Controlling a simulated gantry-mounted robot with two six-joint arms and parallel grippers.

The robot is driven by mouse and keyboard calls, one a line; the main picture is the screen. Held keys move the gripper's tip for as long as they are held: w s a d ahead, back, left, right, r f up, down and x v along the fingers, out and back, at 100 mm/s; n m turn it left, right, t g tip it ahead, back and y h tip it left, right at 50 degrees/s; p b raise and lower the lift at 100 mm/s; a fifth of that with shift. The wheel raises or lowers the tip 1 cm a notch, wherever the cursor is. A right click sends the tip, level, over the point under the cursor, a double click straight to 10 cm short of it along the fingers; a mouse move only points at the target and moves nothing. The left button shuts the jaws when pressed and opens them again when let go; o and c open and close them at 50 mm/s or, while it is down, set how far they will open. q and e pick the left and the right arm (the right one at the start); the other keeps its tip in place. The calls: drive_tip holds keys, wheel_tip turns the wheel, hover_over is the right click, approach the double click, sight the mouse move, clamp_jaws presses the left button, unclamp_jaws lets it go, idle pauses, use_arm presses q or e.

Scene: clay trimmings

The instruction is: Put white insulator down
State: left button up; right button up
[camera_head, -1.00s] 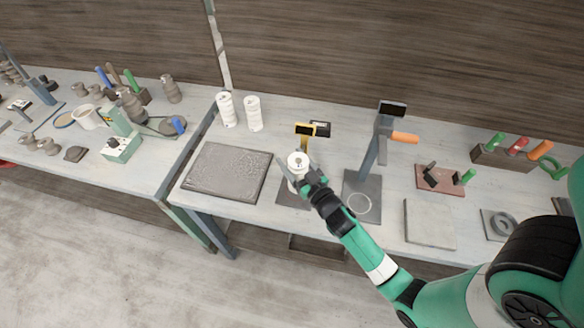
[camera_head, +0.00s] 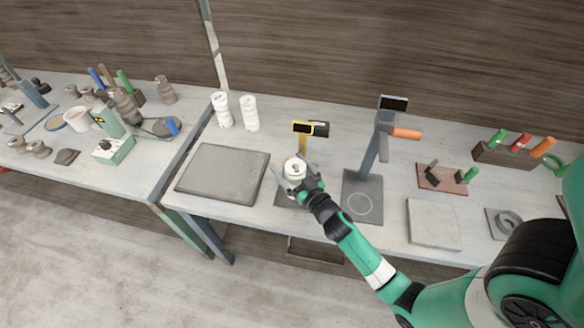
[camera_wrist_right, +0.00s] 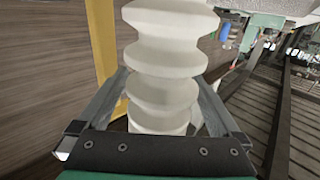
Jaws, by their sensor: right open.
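The white insulator (camera_head: 294,173), ribbed and upright, is at the dark base plate (camera_head: 284,198) of the yellow-topped stand (camera_head: 303,129). My right gripper (camera_head: 297,185) is open, with its fingers on either side of the insulator's lower part. In the right wrist view the insulator (camera_wrist_right: 168,65) rises between the two spread fingers (camera_wrist_right: 160,105), and the yellow post (camera_wrist_right: 103,40) stands close behind it on the left. The insulator's foot is hidden by the gripper, so its contact with the plate cannot be seen. My left gripper is not in view.
Two white insulators (camera_head: 249,113) stand at the back left. A grey square slab (camera_head: 222,174) lies left of the gripper. A grey stand with an orange handle (camera_head: 372,155) is close on the right. A pale tile (camera_head: 432,224) lies farther right.

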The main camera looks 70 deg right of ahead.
drive_tip(key=shift+s+a+r, duration=0.1)
drive_tip(key=shift+s, duration=0.05)
drive_tip(key=b+v, duration=0.4)
drive_tip(key=v, duration=0.7)
drive_tip(key=shift+s+a, duration=0.2)
drive_tip(key=shift+s, duration=0.05)
